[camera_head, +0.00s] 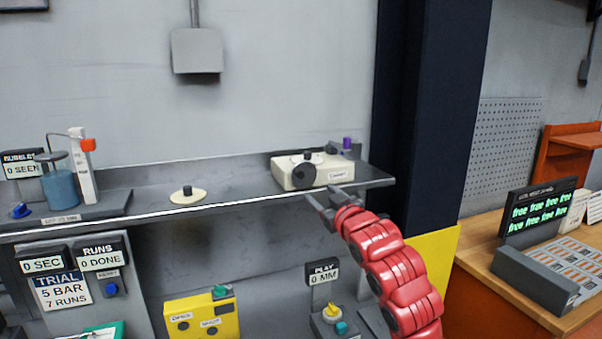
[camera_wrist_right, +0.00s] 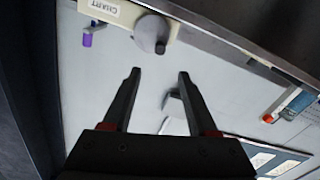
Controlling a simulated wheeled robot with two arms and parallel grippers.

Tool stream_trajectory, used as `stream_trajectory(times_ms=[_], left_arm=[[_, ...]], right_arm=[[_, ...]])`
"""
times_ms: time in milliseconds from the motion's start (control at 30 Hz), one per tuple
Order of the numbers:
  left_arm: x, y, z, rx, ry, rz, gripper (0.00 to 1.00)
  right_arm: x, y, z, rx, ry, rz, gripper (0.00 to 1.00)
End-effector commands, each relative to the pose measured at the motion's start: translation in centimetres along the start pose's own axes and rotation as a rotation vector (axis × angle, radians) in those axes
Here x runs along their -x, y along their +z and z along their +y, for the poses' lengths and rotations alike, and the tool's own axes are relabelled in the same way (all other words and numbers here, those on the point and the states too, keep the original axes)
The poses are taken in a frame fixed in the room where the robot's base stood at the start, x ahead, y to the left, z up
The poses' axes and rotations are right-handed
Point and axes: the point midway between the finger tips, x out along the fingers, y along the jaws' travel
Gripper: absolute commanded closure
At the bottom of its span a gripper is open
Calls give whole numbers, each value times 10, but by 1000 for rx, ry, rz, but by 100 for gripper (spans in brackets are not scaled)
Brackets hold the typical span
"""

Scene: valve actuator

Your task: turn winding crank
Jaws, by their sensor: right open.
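A cream box labelled "CHART" (camera_head: 320,172) sits on the grey shelf near its right end. A dark grey disc (camera_head: 303,174) is on its front, and a black knob shows on top. A purple handle on a small grey arm (camera_head: 347,143) stands at the box's right end and looks like the winding crank. The right wrist view also shows the purple handle (camera_wrist_right: 87,40) and the box (camera_wrist_right: 112,12). My right gripper (camera_head: 322,195) is open and empty, just below and in front of the box, apart from the handle. My left gripper is out of view.
The shelf's front edge (camera_head: 235,207) runs below the box. A round cream base with a black knob (camera_head: 188,195) lies further left. A dark blue column (camera_head: 420,120) stands right of the shelf. Below are a yellow box (camera_head: 202,318) and a "PLAY" display (camera_head: 323,273).

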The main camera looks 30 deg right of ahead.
Motion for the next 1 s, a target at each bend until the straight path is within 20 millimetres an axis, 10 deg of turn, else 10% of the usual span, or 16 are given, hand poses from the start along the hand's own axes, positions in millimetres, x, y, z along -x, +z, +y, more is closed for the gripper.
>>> stream_trajectory(times_ms=[600,1000], left_arm=[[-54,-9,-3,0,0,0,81],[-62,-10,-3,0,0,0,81]], right_arm=[[-114,-4,0,-7,-3,-2,41],[-139,0,0,-4,0,-2,41]])
